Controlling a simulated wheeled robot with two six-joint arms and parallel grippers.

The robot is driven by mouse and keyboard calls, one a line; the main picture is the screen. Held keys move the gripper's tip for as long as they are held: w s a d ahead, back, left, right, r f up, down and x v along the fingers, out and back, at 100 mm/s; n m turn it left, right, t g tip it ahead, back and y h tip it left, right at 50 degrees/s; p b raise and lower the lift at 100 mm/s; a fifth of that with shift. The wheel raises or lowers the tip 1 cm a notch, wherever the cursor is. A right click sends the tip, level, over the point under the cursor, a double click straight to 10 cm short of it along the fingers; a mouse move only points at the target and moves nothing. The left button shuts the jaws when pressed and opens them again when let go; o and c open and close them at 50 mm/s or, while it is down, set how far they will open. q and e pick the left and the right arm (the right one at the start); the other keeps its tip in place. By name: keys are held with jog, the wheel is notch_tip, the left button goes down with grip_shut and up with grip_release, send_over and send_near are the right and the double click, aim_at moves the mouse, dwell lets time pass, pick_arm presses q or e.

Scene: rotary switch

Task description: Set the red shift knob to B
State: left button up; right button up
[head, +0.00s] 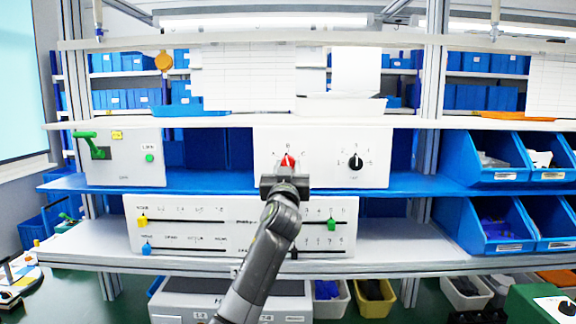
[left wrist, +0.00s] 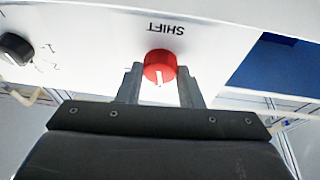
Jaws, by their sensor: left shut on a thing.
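The red shift knob (head: 288,161) is on the front of a white panel box (head: 325,174) on the upper shelf. The letters A, B and C are around it. My left gripper (head: 286,180) is in front of the knob and hides its lower part. In the left wrist view, the fingers (left wrist: 160,88) are shut on the red knob (left wrist: 160,65), one on each side. The upside-down word SHIFT shows beyond it. The knob's white line points down in that view, which is roughly up on the panel, about toward B. My right gripper is not in view.
A black knob (head: 355,162) is to the right on the same panel; it also shows in the left wrist view (left wrist: 15,48). A box with a green lever (head: 85,135) stands at the left. A slider panel (head: 190,232) is on the shelf below. Blue bins (head: 490,165) are at the right.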

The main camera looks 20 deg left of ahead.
pick_arm(q)
jog(key=shift+m+h+p, duration=0.8)
jog(key=shift+m+p, duration=0.15)
jog(key=shift+m, duration=0.65)
jog(key=shift+a+f, duration=0.1)
jog(key=o, duration=1)
jog(key=shift+b+v, duration=2.85)
jog(key=shift+v, duration=5.85)
